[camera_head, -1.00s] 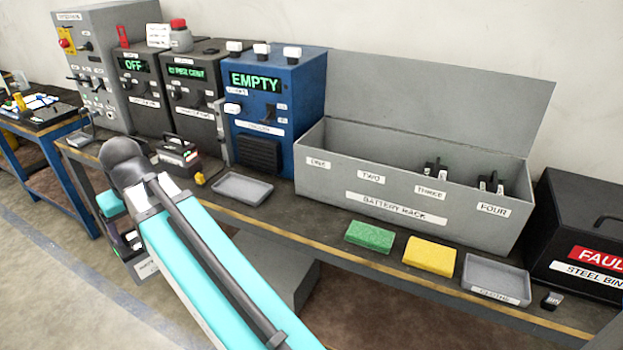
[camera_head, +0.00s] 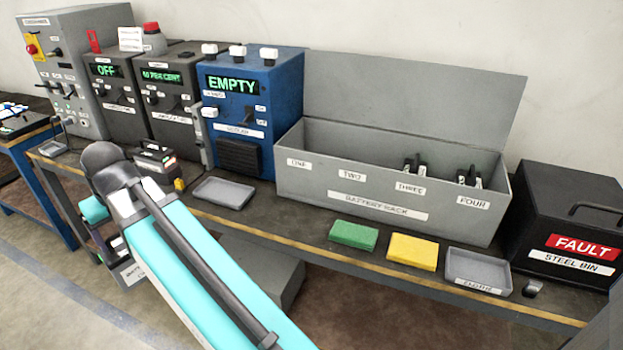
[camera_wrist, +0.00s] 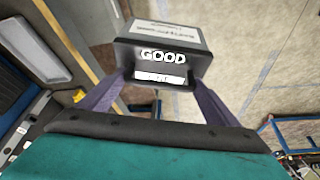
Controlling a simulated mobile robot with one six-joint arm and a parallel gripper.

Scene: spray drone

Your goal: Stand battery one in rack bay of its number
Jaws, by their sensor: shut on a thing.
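My gripper (camera_wrist: 157,90) is shut on a dark battery (camera_wrist: 150,55) in the wrist view, with a finger on either side. Its end reads GOOD; a smaller label below is unreadable, so its number cannot be told. In the head view the held battery (camera_head: 132,272) hangs low in front of the bench, left of my arm; the gripper itself is mostly hidden there. The grey battery rack (camera_head: 300,185) stands on the bench with bays labelled ONE, TWO, THREE and FOUR. Black handles rise behind THREE (camera_head: 412,163) and FOUR (camera_head: 470,176). None show behind ONE and TWO; the bay floors are hidden.
Another battery (camera_head: 155,162) stands on the bench. A blue machine reading EMPTY (camera_head: 250,115) stands left; a black FAULT steel bin (camera_head: 570,222) right.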

